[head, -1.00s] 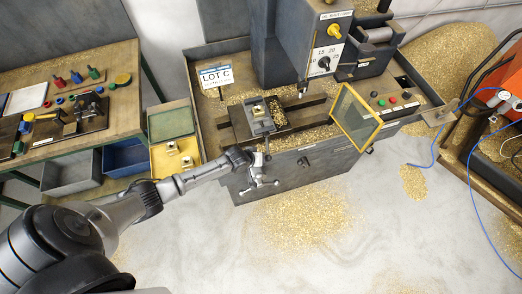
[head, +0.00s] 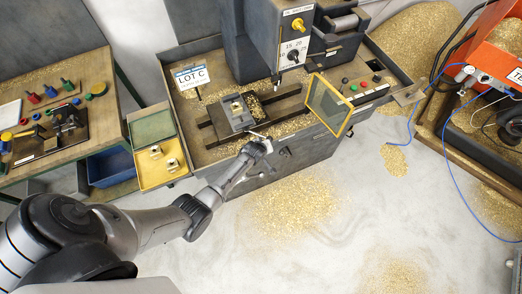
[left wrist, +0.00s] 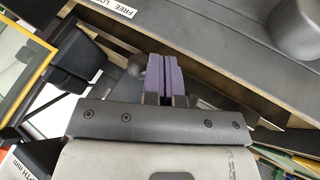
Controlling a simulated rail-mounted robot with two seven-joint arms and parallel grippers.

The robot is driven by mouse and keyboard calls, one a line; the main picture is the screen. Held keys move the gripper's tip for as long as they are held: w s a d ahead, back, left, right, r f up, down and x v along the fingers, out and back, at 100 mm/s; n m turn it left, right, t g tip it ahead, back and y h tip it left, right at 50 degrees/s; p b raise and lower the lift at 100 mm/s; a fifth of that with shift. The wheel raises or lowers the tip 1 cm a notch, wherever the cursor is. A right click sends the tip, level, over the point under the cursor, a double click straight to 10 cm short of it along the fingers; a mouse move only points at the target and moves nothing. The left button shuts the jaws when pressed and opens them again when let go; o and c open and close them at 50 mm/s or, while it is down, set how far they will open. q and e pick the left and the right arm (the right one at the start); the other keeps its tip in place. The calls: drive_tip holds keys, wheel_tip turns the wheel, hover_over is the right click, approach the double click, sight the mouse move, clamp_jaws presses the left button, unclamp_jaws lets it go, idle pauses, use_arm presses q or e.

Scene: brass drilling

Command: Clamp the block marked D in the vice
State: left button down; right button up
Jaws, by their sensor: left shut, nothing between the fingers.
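The grey vice (head: 222,122) stands on the drilling machine's table, with a brass-coloured block (head: 236,106) between its jaws. I cannot read a letter on that block. Two more brass-coloured blocks (head: 155,152) (head: 172,164) sit in the yellow tray, also without readable marks. My left gripper (head: 264,144) is at the front of the vice, close to its handle, which it partly hides. In the left wrist view the purple fingers (left wrist: 167,75) are shut together and empty, with a dark round knob (left wrist: 137,65) beside them. I cannot tell whether they touch it. My right gripper is not in view.
A LOT C sign (head: 191,76) stands left of the vice. A green tray (head: 151,126) adjoins the yellow one. Brass chips cover the machine bed and parts of the floor.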

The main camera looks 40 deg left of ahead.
use_arm(q)
drive_tip(key=shift+w+d, duration=0.1)
drive_tip(key=shift+w, duration=0.65)
drive_tip(key=shift+s, duration=0.15)
drive_tip(key=s+d+r+p, duration=0.2)
drive_tip(key=s+d+r, duration=0.4)
drive_tip(key=s+r, duration=0.1)
drive_tip(key=shift+s+p, duration=0.3)
idle(0.3)
idle(0.5)
